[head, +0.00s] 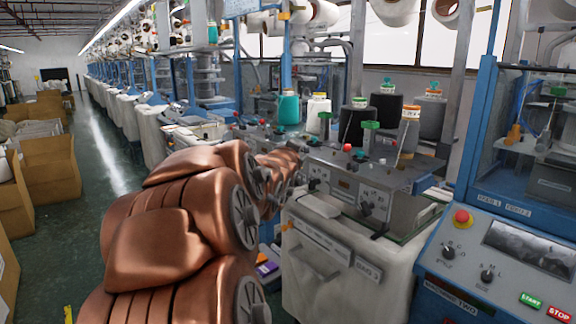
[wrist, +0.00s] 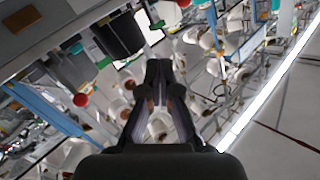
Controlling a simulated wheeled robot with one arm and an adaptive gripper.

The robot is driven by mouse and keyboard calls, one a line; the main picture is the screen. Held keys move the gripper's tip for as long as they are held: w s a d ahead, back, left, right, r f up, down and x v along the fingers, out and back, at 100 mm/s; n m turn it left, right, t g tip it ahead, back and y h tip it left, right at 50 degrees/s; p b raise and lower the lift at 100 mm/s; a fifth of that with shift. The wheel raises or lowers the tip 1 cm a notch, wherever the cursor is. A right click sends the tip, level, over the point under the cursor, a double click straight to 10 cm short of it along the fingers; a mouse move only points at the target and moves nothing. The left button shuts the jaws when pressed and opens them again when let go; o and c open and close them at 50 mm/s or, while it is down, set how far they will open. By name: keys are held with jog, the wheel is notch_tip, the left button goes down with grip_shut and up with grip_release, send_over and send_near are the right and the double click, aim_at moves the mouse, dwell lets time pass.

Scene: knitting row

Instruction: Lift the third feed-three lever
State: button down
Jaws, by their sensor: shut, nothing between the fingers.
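My gripper shows in the wrist view (wrist: 160,75) with its two dark fingers together and nothing between them. In the head view my copper-coloured arm reaches to the grey machine top (head: 365,174), and its end hides the gripper itself. On that top stand a red ball knob (head: 347,147) and a green tab on a thin stem (head: 371,125). Another red knob (head: 262,122) is farther back. In the wrist view a red ball (wrist: 81,100) is left of the fingers, apart from them. I cannot tell which part is the third feed-three lever; the labels are too small to read.
Yarn cones, including a teal one (head: 288,108) and a black one (head: 357,124), stand behind the machine top. A blue control panel (head: 480,262) with a red button (head: 462,219) is at the right. Cardboard boxes (head: 50,166) line the left; the green aisle (head: 95,190) between is clear.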

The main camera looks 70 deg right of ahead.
jog(key=w+a+f+m+t+h+b, duration=0.1)
jog(key=f+m+t+h+b, duration=0.1)
jog(key=f+b, duration=0.4)
jog(key=w+a+f+m+t+h+b, duration=0.1)
jog(key=a+f+m+h+b, duration=0.1)
jog(key=f+m+b, duration=0.3)
jog(key=shift+w+a+f+t+h+b, duration=0.15)
jog(key=shift+w+f+t+h+b, duration=0.25)
jog(key=shift+f+h, duration=0.35)
jog(key=shift+r+p, duration=0.25)
jog(key=shift+p, duration=0.1)
jog(key=p+x, duration=0.9)
jog(key=x, duration=0.5)
jog(key=shift+s+f, duration=0.1)
